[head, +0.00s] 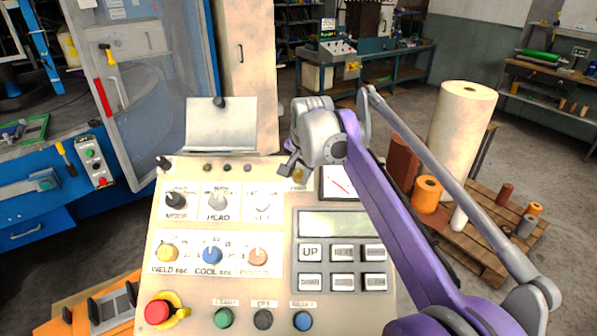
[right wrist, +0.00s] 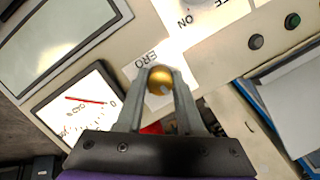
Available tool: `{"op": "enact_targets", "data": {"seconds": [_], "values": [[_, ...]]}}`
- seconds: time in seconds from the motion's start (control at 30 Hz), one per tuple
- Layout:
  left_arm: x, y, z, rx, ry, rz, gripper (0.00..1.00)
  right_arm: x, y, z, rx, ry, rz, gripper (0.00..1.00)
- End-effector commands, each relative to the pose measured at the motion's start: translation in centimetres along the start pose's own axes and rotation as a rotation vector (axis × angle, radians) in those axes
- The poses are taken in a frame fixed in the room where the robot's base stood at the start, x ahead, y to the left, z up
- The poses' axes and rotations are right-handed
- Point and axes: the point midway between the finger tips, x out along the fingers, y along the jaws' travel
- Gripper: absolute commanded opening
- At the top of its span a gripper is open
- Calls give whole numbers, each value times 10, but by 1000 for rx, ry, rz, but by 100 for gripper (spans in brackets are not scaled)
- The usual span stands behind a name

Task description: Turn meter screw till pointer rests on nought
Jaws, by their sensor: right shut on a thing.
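The meter (head: 338,184) is a white dial in a dark square frame at the top right of the control panel, partly covered by my right arm. In the right wrist view the meter (right wrist: 82,112) shows turned round, with a thin red pointer across its face. I cannot tell which mark the pointer rests on. The brass meter screw (right wrist: 160,79) is a round knob beside a label that reads partly "ERO". My right gripper (right wrist: 160,82) is shut on the screw, one finger on each side. In the head view the right gripper (head: 289,170) is at the panel's top edge. My left gripper is not in view.
The panel (head: 280,235) carries several knobs, keys and coloured buttons close below the meter. A tilted pale plate (head: 221,125) stands behind it. A pallet (head: 480,240) with rolls is to the right. A blue machine (head: 40,160) is at the left.

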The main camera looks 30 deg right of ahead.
Motion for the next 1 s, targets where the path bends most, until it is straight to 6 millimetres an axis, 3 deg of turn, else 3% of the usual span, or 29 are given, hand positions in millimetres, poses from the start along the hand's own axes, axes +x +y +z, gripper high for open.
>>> {"op": "enact_targets", "data": {"seconds": [0.33, 0.87, 0.9, 1.0], "values": [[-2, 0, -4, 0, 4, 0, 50, 0, 0, 0, 131, 1, -27, 0], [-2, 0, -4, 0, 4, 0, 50, 0, 0, 0, 150, 1, -31, 0], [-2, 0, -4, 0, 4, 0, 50, 0, 0, 0, 150, 1, -31, 42], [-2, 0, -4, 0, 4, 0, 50, 0, 0, 0, 150, 1, -31, 60]]}}
